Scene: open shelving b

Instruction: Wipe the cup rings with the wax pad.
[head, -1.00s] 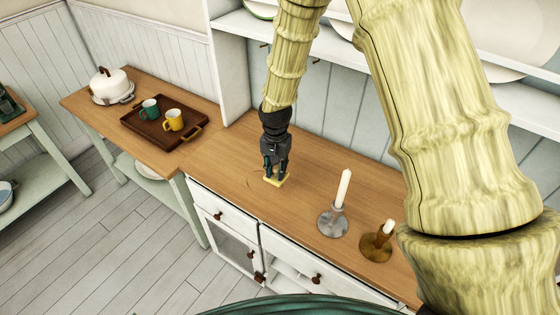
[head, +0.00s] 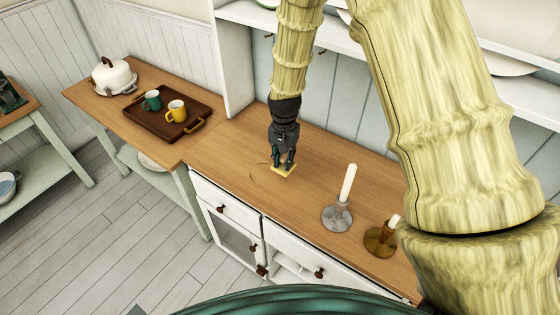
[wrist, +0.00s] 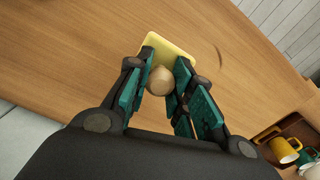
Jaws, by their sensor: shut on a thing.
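My gripper (head: 283,161) is shut on the round wooden knob (wrist: 161,80) of the yellow wax pad (head: 284,171). The pad lies flat at the wooden worktop (head: 230,150), seemingly touching it; the wrist view shows its yellow face (wrist: 165,45) beyond the fingers. A thin dark arc of a cup ring (head: 258,164) shows on the wood just left of the pad. An arc (wrist: 219,56) also shows right of the pad in the wrist view. What lies under the pad and gripper is hidden.
A pewter candlestick (head: 336,217) with a tall candle and a brass one (head: 379,241) stand to the right. A brown tray (head: 160,127) holds a green mug (head: 152,101) and a yellow mug (head: 176,111) at left. A shelf upright (head: 233,70) rises behind.

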